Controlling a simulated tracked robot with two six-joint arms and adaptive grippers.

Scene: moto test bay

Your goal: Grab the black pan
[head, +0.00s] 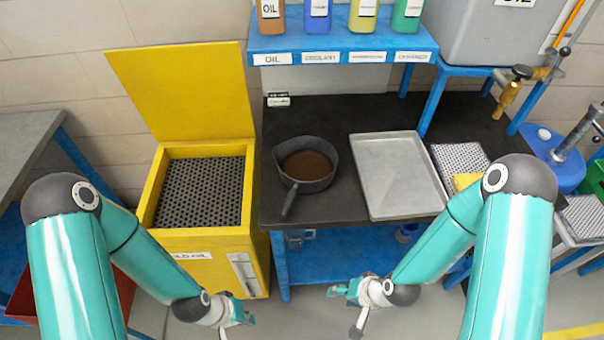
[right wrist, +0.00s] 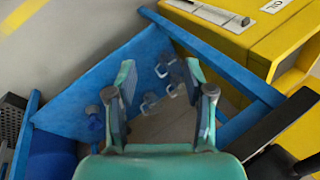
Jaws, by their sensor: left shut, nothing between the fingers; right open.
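The black pan (head: 304,166) sits on the left part of the dark bench top in the head view. Brown liquid shows inside it, and its handle points toward the front edge, down and left. My left gripper (head: 240,322) is shut and empty, low in front of the yellow bin and well apart from the pan. My right gripper (head: 346,306) is open and empty, in front of the bench and below the pan in the picture. In the right wrist view its two fingers (right wrist: 160,85) stand apart with nothing between them.
A grey metal tray (head: 397,180) lies right of the pan on the bench top (head: 345,138). The yellow bin (head: 150,187) with its lid raised stands left of the bench. A blue shelf (head: 345,44) with several bottles stands behind. The blue bench frame (right wrist: 100,70) shows in the right wrist view.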

